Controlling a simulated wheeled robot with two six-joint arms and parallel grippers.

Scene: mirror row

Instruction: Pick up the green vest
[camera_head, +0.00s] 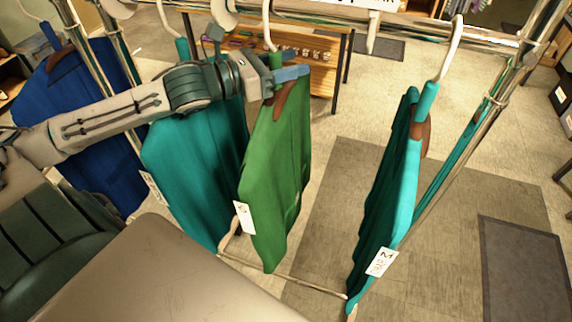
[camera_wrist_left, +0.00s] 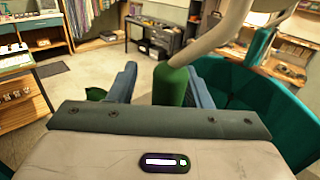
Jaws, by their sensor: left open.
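The green vest (camera_head: 277,160) hangs from the metal rail between two teal vests, with a white tag at its lower left edge. My left gripper (camera_head: 286,74) is at the top of the green vest, by its hanger. In the left wrist view, the green-sleeved neck of the hanger (camera_wrist_left: 170,86) stands between the two blue fingers of my left gripper (camera_wrist_left: 158,88). The fingers are apart, with a gap on the left side of the neck. A bit of the green vest (camera_wrist_left: 96,94) shows beside the left finger. My right gripper is not in view.
A teal vest (camera_head: 190,165) hangs close on the left, partly behind my left arm. Another teal vest (camera_head: 385,200) with an M tag hangs to the right, with clear space between. A blue vest (camera_head: 75,115) hangs at far left. A wooden shelf table (camera_head: 305,62) stands behind.

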